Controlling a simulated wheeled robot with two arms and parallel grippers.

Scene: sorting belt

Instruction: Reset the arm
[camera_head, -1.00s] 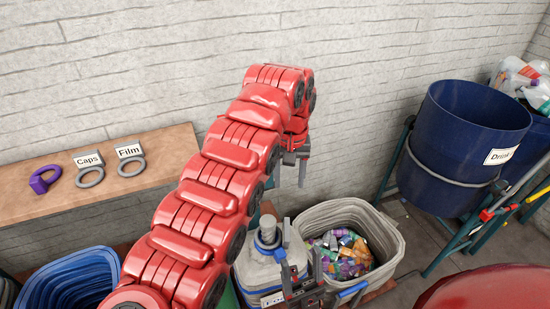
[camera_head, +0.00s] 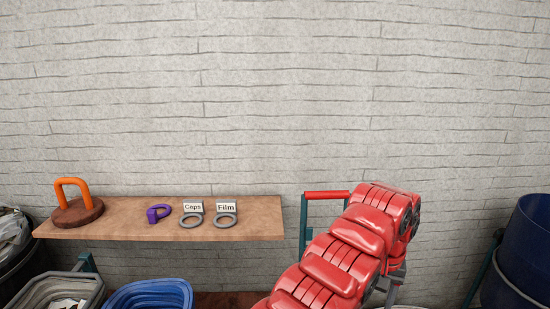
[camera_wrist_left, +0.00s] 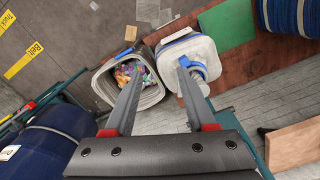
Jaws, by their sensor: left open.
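My red left arm (camera_head: 340,258) rises from the bottom of the head view, right of the middle. Its gripper is mostly hidden behind the arm there; only grey parts show below the wrist. In the left wrist view my left gripper (camera_wrist_left: 160,74) is open, its two grey fingers apart with nothing between them. My right gripper is not in view.
A blue tub (camera_head: 150,293) is below. A blue drum (camera_head: 525,255) stands right.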

